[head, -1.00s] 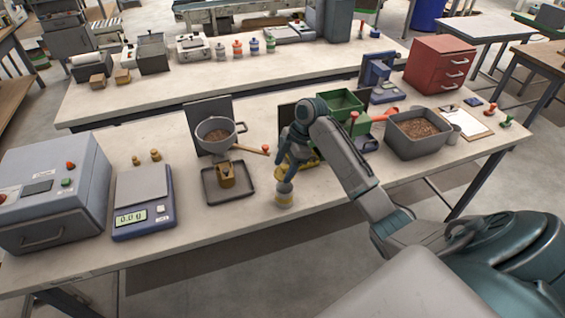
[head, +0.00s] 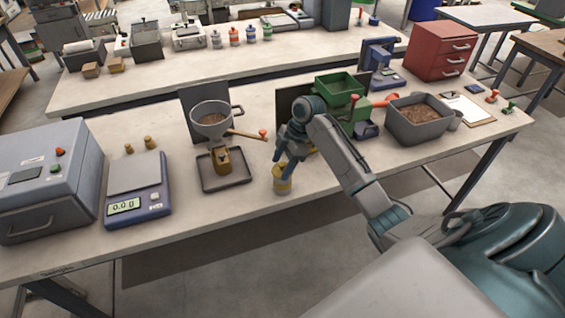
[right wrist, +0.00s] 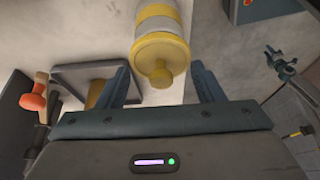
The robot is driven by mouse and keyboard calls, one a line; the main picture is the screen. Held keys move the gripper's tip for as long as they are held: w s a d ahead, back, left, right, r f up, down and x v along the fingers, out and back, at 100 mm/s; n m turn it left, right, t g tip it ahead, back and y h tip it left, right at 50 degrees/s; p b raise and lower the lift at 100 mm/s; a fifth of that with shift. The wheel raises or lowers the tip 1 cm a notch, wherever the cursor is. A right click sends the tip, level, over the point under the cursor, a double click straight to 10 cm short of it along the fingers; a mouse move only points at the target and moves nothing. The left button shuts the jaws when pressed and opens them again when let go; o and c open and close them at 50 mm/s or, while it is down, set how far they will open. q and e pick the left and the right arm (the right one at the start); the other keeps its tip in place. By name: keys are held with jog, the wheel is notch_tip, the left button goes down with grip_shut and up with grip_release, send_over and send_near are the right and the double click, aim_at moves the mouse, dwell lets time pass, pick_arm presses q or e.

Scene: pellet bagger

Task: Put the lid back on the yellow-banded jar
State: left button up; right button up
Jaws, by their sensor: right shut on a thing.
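The yellow-banded jar (head: 282,187) stands upright near the front edge of the bench, and its pale body with a yellow band shows in the right wrist view (right wrist: 157,22). The yellow lid (right wrist: 160,52) with its round knob is at the jar's mouth, appearing to rest on it; a small gap cannot be ruled out. My right gripper (head: 284,160) is above the jar, shut on the lid, with its fingers on either side of the knob in the right wrist view (right wrist: 160,75). My left gripper is out of view.
Left of the jar are a dark tray (head: 240,181) with a small brown container under a funnel (head: 212,112), and a blue scale (head: 137,207). A green machine (head: 338,88) and a grey bin of pellets (head: 398,127) stand to the right. Bare bench surrounds the jar's front.

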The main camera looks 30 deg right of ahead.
jog(key=shift+r+p, duration=0.1)
jog(key=shift+p, duration=0.5)
dwell(0.8)
jog(key=shift+f, duration=0.2)
dwell(1.0)
jog(key=shift+p, duration=0.45)
dwell(0.4)
jog(key=o, duration=1.3)
jog(key=shift+r+p, duration=3.1)
jog(key=shift+r, duration=0.45)
